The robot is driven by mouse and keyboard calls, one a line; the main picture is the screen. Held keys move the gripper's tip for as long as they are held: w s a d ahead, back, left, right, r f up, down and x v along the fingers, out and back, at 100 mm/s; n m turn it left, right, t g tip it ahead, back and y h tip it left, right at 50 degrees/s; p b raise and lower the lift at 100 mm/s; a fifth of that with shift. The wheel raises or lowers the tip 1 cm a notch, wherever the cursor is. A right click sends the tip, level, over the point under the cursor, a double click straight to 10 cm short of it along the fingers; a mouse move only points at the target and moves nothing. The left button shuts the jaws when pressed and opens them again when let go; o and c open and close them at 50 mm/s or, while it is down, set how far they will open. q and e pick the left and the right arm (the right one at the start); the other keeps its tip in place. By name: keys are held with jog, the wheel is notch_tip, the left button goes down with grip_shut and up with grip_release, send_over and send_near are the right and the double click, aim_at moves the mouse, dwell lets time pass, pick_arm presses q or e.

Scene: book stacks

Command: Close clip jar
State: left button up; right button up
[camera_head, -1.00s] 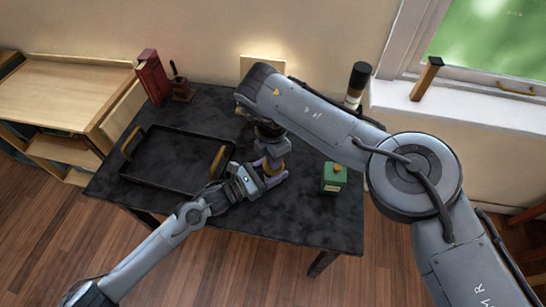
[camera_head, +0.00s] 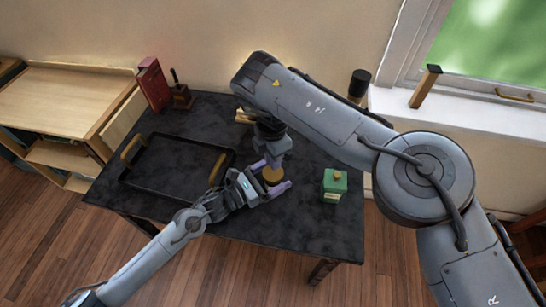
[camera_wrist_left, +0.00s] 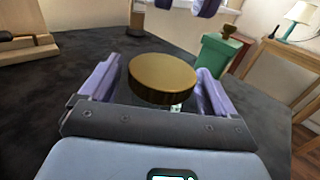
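The jar shows as a round golden-brown lid (camera_head: 272,175) near the middle of the black table; the lid also shows in the left wrist view (camera_wrist_left: 162,75). Its body and clip are mostly hidden below the lid. My left gripper (camera_head: 273,176) has its purple fingers apart, one on each side of the jar. In the left wrist view gaps show between the lid and both fingers. My right gripper (camera_wrist_left: 181,5) hangs just beyond and above the jar. Its two purple fingertips are apart with nothing seen between them.
A black tray (camera_head: 178,193) with wooden handles lies left of the jar. A green canister (camera_head: 334,184) stands to the right. A red book (camera_head: 154,84) and a small wooden stand (camera_head: 182,98) are at the back left. The front right of the table is clear.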

pick_arm(q)
jog(key=shift+s+a, duration=0.1)
jog(key=shift+a, duration=0.05)
jog(key=p+v, duration=0.2)
jog(key=v, duration=0.8)
jog(key=shift+s+a, duration=0.1)
jog(key=shift+a, duration=0.15)
pick_arm(e)
notch_tip(320, 180, up, 2)
pick_arm(q)
jog(key=shift+f, duration=0.1)
